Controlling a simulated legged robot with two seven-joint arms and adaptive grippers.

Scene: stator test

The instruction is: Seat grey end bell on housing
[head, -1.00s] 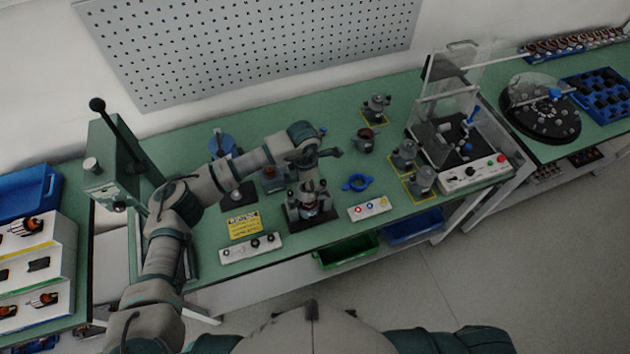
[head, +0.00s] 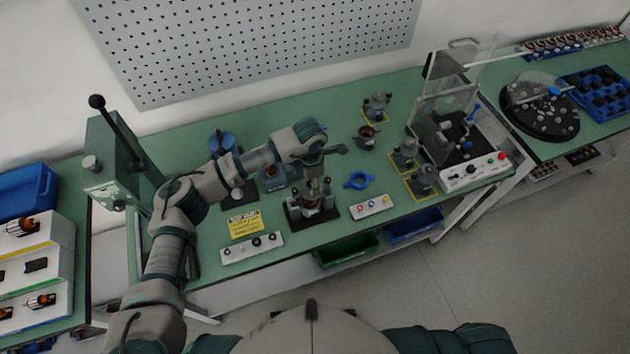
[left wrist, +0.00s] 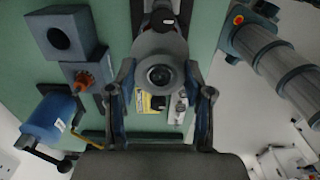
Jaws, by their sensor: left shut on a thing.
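My left gripper (head: 312,170) hangs over the dark assembly fixture (head: 298,222) in the middle of the bench. In the left wrist view the left gripper (left wrist: 159,78) has its two fingers closed on the sides of a grey round end bell (left wrist: 150,45) with a dark centre hole. The head view shows the held part too small to make out well. The housing (head: 313,200) appears to stand in the fixture under the gripper, with copper-coloured parts near it. Whether the end bell touches it cannot be told. My right gripper is out of view.
Grey motor units (head: 405,152) stand on yellow-marked spots to the right, near an open housing (head: 367,135). A blue ring (head: 357,181) and a button box (head: 371,207) lie right of the fixture. A lever press (head: 115,165) stands left.

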